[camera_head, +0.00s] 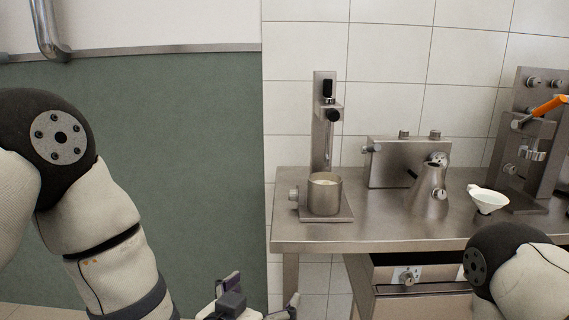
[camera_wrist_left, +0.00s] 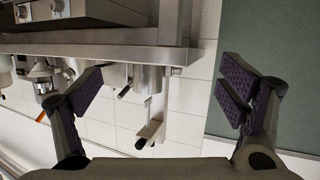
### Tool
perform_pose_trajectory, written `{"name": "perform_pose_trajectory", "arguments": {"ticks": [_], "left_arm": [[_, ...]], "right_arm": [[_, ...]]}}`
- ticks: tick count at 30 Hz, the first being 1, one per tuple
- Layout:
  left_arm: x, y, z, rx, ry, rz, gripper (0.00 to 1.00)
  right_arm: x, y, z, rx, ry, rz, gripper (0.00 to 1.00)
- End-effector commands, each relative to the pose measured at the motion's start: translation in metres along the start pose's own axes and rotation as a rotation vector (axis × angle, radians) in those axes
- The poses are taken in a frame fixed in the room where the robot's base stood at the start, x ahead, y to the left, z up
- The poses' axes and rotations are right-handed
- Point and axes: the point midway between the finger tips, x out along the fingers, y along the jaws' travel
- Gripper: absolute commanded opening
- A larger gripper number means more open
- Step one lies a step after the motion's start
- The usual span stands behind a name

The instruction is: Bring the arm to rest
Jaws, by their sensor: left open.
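My left gripper (camera_head: 250,298) shows at the bottom of the head view, low in front of the steel table (camera_head: 375,237) and left of its front corner. In the left wrist view its two fingers (camera_wrist_left: 168,93) are spread wide with nothing between them. My left arm comes in from the left of the head view. Part of my right arm shows at the bottom right of the head view, and its gripper is out of view.
On the table stand a steel pot (camera_head: 325,196) on a stand, a metal box (camera_head: 397,165), a conical steel vessel (camera_head: 428,192), a white funnel (camera_head: 487,200) and an upright rig (camera_head: 520,140) with an orange handle. A drawer (camera_head: 420,277) is below. A green wall panel (camera_head: 190,150) is left.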

Motion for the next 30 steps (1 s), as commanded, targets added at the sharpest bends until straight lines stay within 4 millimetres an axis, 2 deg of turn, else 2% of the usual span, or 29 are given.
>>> {"name": "perform_pose_trajectory", "arguments": {"ticks": [1, 5, 6, 8, 9, 11, 12, 15, 18, 21, 30], "left_arm": [[-0.009, -0.009, 0.038, -0.022, -0.107, -0.013, 0.89], [-0.054, -0.031, 0.142, -0.094, -0.424, -0.056, 0.89], [-0.075, -0.037, 0.174, -0.12, -0.531, -0.074, 0.89], [-0.114, -0.045, 0.219, -0.162, -0.695, -0.105, 0.89], [-0.142, -0.049, 0.246, -0.189, -0.802, -0.128, 0.89], [-0.186, -0.053, 0.279, -0.23, -0.955, -0.164, 0.89], [-0.214, -0.054, 0.296, -0.255, -1.046, -0.187, 0.89], [-0.272, -0.056, 0.323, -0.303, -1.225, -0.237, 0.89], [-0.306, -0.055, 0.334, -0.33, -1.327, -0.268, 0.89], [-0.318, -0.055, 0.337, -0.34, -1.361, -0.279, 0.89], [-0.317, -0.055, 0.337, -0.339, -1.359, -0.278, 0.89]], "right_arm": [[0.0, 0.0, -0.001, 0.001, 0.003, 0.0, 0.4], [0.001, 0.0, -0.002, 0.001, 0.005, 0.001, 0.4], [0.001, 0.0, -0.002, 0.001, 0.005, 0.001, 0.4], [0.0, 0.0, -0.002, 0.001, 0.004, 0.001, 0.4], [0.0, 0.0, -0.001, 0.001, 0.003, 0.0, 0.4], [0.0, 0.0, -0.001, 0.001, 0.003, 0.0, 0.4], [0.0, 0.0, -0.001, 0.001, 0.003, 0.0, 0.4], [0.0, 0.0, -0.001, 0.001, 0.003, 0.0, 0.4], [0.0, 0.0, -0.001, 0.001, 0.003, 0.0, 0.4], [0.0, 0.0, -0.001, 0.001, 0.004, 0.0, 0.4], [0.0, 0.0, -0.001, 0.001, 0.003, 0.0, 0.4]]}}
